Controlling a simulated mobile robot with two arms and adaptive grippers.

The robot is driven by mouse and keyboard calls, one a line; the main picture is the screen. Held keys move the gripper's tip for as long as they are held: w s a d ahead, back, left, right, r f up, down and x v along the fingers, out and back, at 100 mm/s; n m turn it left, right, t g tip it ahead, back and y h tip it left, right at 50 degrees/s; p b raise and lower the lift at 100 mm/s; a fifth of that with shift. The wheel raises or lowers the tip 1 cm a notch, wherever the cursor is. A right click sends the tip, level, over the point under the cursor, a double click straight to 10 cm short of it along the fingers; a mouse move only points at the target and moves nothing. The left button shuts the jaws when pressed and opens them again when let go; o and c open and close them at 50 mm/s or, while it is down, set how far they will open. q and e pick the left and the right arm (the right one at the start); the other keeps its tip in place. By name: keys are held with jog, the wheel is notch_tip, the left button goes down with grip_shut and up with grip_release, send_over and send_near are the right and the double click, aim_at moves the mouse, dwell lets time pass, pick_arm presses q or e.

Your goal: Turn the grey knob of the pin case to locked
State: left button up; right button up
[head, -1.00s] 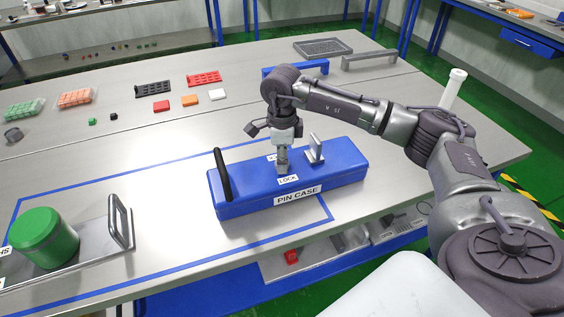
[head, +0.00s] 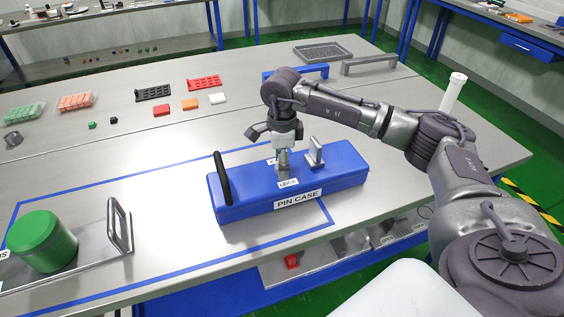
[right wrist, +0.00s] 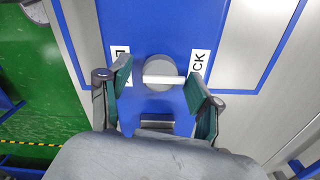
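The blue pin case (head: 240,204) lies on the table in the middle of the head view. Its grey knob (right wrist: 155,84) shows in the right wrist view as a round disc with a pale bar across it. The bar runs sideways there, one end toward the label ending in "CK" (right wrist: 199,62), the other toward a second, partly hidden label (right wrist: 120,51). My right gripper (right wrist: 158,73) is open, its green-padded fingers on either side of the knob; contact is unclear. In the head view it points down over the case (head: 283,170). My left gripper is not in view.
A black handle (head: 222,180) and an upright grey bracket (head: 315,153) rise from the case on either side of my gripper. A green drum (head: 42,241) and a metal handle (head: 119,226) stand at the left. Small coloured blocks and trays lie farther back.

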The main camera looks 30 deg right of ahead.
jog(key=shift+r, duration=0.25)
notch_tip(320, 180, up, 12)
jog(key=shift+f, duration=0.25)
jog(key=shift+s+f, duration=0.1)
dwell(0.5)
